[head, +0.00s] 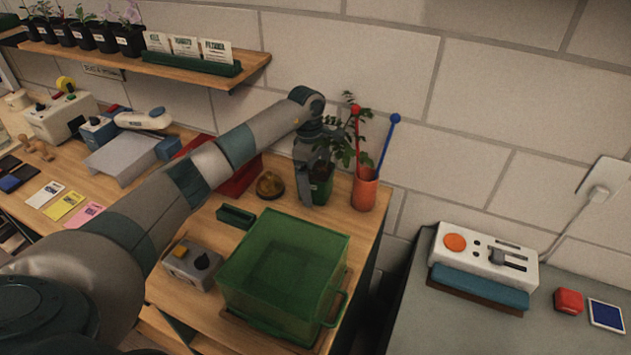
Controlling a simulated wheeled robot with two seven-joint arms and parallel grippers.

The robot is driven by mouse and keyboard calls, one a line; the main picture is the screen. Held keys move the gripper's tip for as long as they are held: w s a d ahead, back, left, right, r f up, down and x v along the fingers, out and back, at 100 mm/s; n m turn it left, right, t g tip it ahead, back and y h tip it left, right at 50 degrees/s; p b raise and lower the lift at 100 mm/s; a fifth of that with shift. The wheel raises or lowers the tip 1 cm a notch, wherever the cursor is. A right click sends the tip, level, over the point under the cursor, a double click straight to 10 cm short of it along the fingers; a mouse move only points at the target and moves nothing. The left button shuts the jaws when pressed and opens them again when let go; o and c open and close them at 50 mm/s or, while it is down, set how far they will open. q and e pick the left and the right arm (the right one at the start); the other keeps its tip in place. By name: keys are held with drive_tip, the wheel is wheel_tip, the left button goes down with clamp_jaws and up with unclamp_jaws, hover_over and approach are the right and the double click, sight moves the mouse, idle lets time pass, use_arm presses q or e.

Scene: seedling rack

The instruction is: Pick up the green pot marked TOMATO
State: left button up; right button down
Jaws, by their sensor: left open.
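A green pot (322,188) with a leafy plant stands near the back right of the wooden bench. A small pale mark shows on its side, too small to read. My left gripper (309,182) reaches down over the pot's left side, fingers pointing down. One finger shows in front of the pot's left part; the other is hidden or blends in with the plant. The jaws are open, and I cannot tell whether a finger touches the pot. My right gripper is out of view.
A terracotta pot (365,191) with red and blue ball-topped sticks stands close on the right. A shelf (190,71) holds several dark seedling pots.

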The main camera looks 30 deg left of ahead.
sight(317, 171)
use_arm(q)
drive_tip(key=shift+r, duration=0.1)
drive_tip(key=c, duration=1.6)
drive_tip(key=shift+r, duration=0.15)
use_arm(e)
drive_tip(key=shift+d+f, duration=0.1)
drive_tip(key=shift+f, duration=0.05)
